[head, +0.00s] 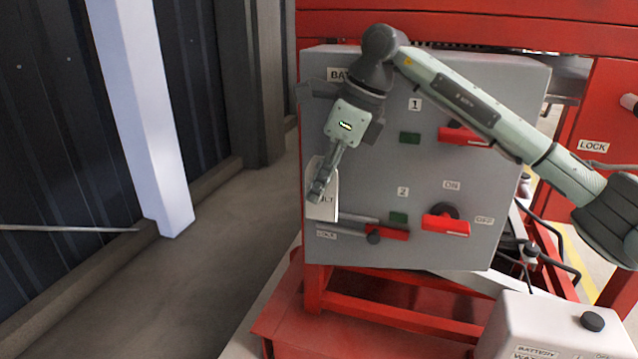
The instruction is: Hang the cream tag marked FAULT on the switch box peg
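The cream tag (330,209) is at the left side of the grey switch box front, roughly upright. Only the end of its lettering shows, "LT"; the rest is behind my finger. My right gripper (318,190) comes down from above with its fingertips over the middle of the tag. The fingers look closed on it, seen nearly edge-on, and the far finger is hidden. The switch box (450,80) fills the middle of the view. I cannot make out its peg; my gripper and arm cover part of the panel. My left gripper is out of view.
Red switch handles (446,226) and a lower red lever (395,234) stick out from the panel. A red frame (390,318) carries the box. A white battery-labelled container (545,325) stands at the lower right. A pale post (140,110) stands left; the floor between is clear.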

